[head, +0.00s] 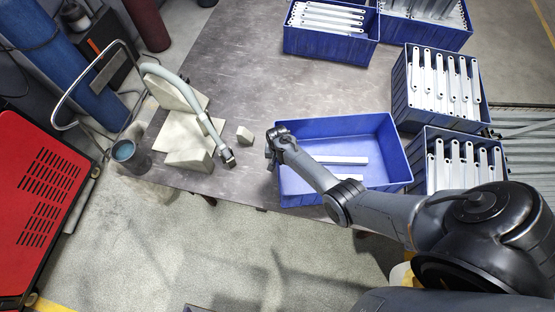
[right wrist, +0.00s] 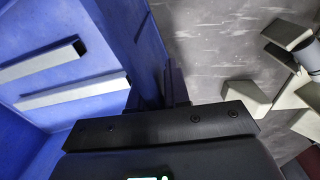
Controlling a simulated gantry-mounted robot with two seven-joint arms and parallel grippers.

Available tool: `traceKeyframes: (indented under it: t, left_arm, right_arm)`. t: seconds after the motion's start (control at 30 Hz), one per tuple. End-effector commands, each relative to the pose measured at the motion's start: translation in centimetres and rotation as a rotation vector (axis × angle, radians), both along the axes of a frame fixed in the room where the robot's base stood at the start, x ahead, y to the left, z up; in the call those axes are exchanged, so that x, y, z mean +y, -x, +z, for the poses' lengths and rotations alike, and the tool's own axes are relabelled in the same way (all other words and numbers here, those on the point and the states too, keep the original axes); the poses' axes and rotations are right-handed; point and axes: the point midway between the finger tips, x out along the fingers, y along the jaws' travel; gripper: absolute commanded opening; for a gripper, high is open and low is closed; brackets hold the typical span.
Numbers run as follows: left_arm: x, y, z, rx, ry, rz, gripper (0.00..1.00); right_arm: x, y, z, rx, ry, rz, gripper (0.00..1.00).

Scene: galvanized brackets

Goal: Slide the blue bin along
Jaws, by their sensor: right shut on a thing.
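The blue bin (head: 355,135) stands at the table's near edge, with two pale metal bars (head: 340,160) lying in it. My right arm reaches across the bin from the right and hides part of its inside. My right gripper (head: 272,155) is at the bin's left wall, shut on that wall. In the right wrist view, the fingers (right wrist: 175,90) are at the wall of the blue bin (right wrist: 105,25), with both bars (right wrist: 45,60) to the left. My left gripper is in neither view.
Full blue bins of brackets stand right of the bin (head: 398,95) and at the table's back (head: 330,47). Pale blocks (head: 190,160), a small block (head: 245,135) and a curved pale tube (head: 185,88) are left. The grey tabletop (head: 250,75) is bare behind the bin.

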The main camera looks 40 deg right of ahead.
Motion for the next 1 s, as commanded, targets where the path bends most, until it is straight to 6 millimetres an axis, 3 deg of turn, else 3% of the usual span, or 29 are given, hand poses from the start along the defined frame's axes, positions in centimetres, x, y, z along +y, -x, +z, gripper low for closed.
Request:
traceKeyframes:
  t: [0.57,1.0]
  left_arm:
    - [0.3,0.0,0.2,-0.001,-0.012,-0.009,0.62]
    - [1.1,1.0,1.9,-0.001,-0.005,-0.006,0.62]
  right_arm:
    - [0.2,0.2,0.1,0.000,0.000,-0.005,0.00]
    - [2.4,2.4,0.2,0.001,0.000,-0.006,0.00]
